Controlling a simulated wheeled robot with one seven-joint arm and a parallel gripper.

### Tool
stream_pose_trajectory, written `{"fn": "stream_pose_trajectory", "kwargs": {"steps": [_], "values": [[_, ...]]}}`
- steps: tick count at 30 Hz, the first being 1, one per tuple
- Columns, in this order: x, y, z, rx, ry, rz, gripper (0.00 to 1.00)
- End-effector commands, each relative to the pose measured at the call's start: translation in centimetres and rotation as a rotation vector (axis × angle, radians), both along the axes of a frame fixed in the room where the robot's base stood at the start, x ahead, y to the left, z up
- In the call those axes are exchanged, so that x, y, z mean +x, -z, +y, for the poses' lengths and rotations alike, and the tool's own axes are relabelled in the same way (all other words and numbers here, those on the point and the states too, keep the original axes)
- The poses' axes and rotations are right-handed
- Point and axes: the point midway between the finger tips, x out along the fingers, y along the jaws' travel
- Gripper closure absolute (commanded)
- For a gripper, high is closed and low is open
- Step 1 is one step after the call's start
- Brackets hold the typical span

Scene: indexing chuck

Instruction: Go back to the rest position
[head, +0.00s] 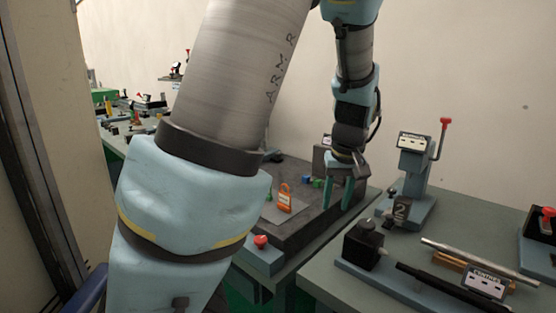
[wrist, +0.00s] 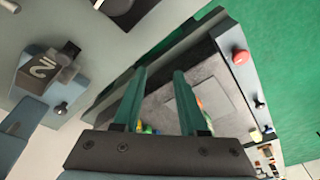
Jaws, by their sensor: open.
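My gripper (head: 339,192) hangs at the end of my arm, with its green fingers pointing down over the right part of a dark grey fixture block (head: 305,227). In the wrist view the two green fingers (wrist: 159,100) stand apart with nothing between them. An orange padlock-shaped piece (head: 285,198) stands on a lighter plate on the block, to the left of the gripper and apart from it. Small green and blue pieces (head: 312,182) lie behind it. My arm hides the left part of the block.
On the right bench stand a grey press with a red-knobbed lever (head: 443,124), a block marked 2 (head: 401,210), a black knobbed block (head: 364,245) and metal rods (head: 470,252). A red button (head: 261,241) sits at the block's front. More benches with tools show at the far left.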

Motion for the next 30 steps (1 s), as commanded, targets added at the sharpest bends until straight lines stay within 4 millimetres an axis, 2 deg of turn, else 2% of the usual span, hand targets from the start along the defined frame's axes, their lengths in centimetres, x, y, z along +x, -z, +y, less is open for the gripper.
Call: {"fn": "stream_pose_trajectory", "kwargs": {"steps": [1, 6, 18, 24, 30], "values": [[0.1, 0.4, 2.1, -0.006, -0.009, 0.02, 0.58], [-0.6, 1.5, 7.2, -0.025, 0.014, 0.059, 0.58], [-4.6, 2.6, 17.1, -0.052, 0.083, 0.076, 0.58], [-6.5, 2.8, 19.9, -0.045, 0.112, 0.066, 0.58], [-7.2, 2.9, 20.7, -0.039, 0.126, 0.064, 0.58]]}}
